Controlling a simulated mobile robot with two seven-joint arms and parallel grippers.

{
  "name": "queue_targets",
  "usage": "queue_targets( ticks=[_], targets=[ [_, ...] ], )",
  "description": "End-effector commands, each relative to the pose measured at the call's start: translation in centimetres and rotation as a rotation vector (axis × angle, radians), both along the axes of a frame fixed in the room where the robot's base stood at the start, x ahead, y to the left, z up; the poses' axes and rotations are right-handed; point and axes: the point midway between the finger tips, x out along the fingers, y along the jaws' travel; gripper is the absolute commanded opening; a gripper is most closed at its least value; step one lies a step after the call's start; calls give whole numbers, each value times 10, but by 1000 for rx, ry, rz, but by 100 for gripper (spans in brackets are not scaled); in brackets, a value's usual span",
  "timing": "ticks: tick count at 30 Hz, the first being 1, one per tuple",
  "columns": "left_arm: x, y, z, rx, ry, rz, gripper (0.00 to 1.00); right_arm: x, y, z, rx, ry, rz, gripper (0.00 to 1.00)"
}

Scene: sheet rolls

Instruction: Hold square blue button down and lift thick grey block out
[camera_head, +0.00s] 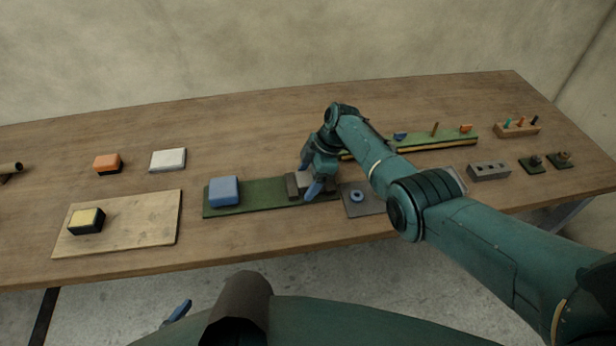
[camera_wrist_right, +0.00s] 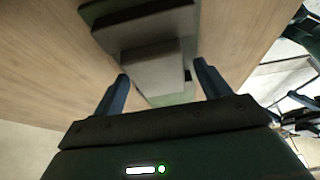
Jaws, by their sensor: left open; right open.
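The square blue button (camera_head: 224,191) sits at the left end of a green board (camera_head: 258,193). At the board's right end the grey block (camera_head: 305,180) sits by a dark upright piece (camera_head: 292,186). My right gripper (camera_head: 313,180) is over that end and partly hides the block. In the right wrist view the grey block (camera_wrist_right: 150,72) lies ahead of and between the open fingers of my right gripper (camera_wrist_right: 162,88), with a gap on each side. My left gripper (camera_head: 178,313) is low in front of the table, only a blue fingertip showing, away from the button.
A wooden board with a yellow-topped button (camera_head: 87,220) lies left. An orange button (camera_head: 107,163) and a white block (camera_head: 168,160) stand behind it. A grey plate with a blue ring (camera_head: 357,196) is close right of the green board. My right arm covers the table's middle right.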

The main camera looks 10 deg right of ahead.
Motion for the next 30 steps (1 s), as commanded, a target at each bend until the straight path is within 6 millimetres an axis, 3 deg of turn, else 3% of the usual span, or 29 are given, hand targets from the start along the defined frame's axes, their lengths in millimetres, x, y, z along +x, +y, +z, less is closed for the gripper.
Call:
queue_targets(
  ticks=[9,27,30],
  targets=[
    [0,0,0,0,0,0,83,0,1,-1,0,-2,0,75],
    [0,0,0,0,0,0,83,0,1,-1,0,-1,0,26],
    [0,0,0,0,0,0,78,0,1,-1,0,-1,0,24]
  ],
)
